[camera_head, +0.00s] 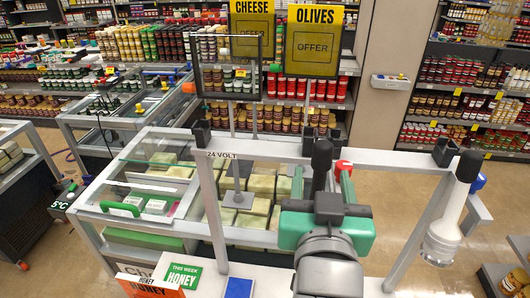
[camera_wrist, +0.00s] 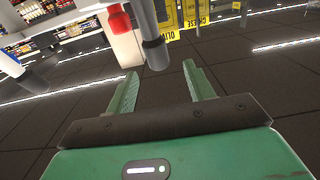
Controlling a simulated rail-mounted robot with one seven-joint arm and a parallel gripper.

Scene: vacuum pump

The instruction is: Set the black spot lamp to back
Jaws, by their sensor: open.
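The black spot lamp (camera_head: 321,158) is mounted on the white rail marked 24 VOLT and stands near the rail's middle in the head view. In the wrist view the lamp (camera_wrist: 153,40) is a dark cylinder with a grey end, just beyond and between the fingertips. My gripper (camera_head: 322,176) has a green body and two green fingers, spread apart on either side of the lamp's line. It also shows in the wrist view (camera_wrist: 160,74), open and empty. A red knob (camera_head: 342,167) is beside the lamp and shows in the wrist view (camera_wrist: 119,19). Contact with the lamp is not visible.
A white lamp (camera_head: 443,225) with a blue knob (camera_head: 478,182) is on the rail's right. Black blocks (camera_head: 201,133) sit along the rail (camera_head: 250,155). Behind it is a glass-topped case with pale packs (camera_head: 260,183). Honey signs (camera_head: 182,274) stand in front at left.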

